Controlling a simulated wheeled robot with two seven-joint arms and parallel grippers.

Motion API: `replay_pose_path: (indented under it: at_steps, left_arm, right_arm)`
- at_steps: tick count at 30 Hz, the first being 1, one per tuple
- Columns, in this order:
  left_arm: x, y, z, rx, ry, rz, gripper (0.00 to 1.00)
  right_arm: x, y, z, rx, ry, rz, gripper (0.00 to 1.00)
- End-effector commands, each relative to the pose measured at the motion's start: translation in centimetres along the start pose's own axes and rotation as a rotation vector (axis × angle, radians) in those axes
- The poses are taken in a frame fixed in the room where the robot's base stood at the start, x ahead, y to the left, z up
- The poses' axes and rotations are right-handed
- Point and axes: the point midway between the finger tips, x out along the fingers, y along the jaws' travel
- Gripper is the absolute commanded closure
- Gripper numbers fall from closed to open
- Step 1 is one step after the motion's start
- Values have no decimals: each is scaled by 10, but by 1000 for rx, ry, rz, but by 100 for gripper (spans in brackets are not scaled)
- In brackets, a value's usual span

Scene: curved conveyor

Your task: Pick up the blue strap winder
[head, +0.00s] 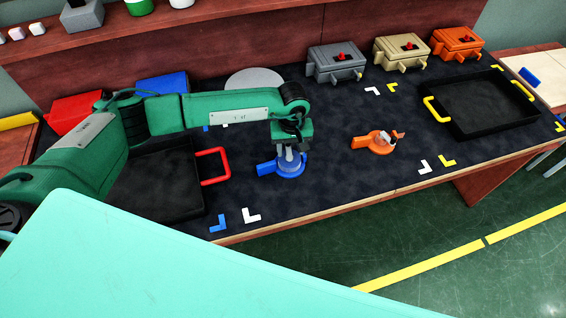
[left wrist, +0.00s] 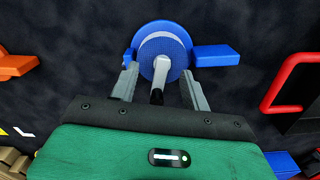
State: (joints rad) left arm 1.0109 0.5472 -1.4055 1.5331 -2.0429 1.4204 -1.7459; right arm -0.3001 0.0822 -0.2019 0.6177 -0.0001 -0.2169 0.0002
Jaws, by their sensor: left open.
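The blue strap winder (head: 290,166) sits on the dark mat, near the front edge of the table in the head view. It has a round blue body, a flat tab to the left and a grey post on top. My left gripper (head: 291,150) is directly above it, pointing down. In the left wrist view, the winder (left wrist: 178,42) lies between and just beyond the two open fingers (left wrist: 160,85), with the grey post between them. Whether the fingers touch it cannot be told. My right gripper is not in view.
An orange winder (head: 378,143) sits to the right on the mat. A black tray with a red handle (head: 213,181) is close on the left. Another black tray with yellow handles (head: 436,110) is at the right. Grey, tan and orange boxes (head: 458,42) line the back.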

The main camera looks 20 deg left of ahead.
Motion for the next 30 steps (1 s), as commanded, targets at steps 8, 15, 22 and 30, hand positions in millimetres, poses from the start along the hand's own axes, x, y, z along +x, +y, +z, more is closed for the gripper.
replay_pose_path:
  at_steps: [8, 15, 22, 30]
  left_arm:
    - [36, -3, 1, -2, -3, 0, 53]
    - [42, -3, 0, -1, -1, 0, 53]
    - [41, -3, 0, -1, -1, 0, 90]
    - [41, -3, 0, -1, -1, 0, 100]
  right_arm:
    - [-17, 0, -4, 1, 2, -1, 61]
    - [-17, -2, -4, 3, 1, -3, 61]
    - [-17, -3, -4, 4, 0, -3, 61]
    - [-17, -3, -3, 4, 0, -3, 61]
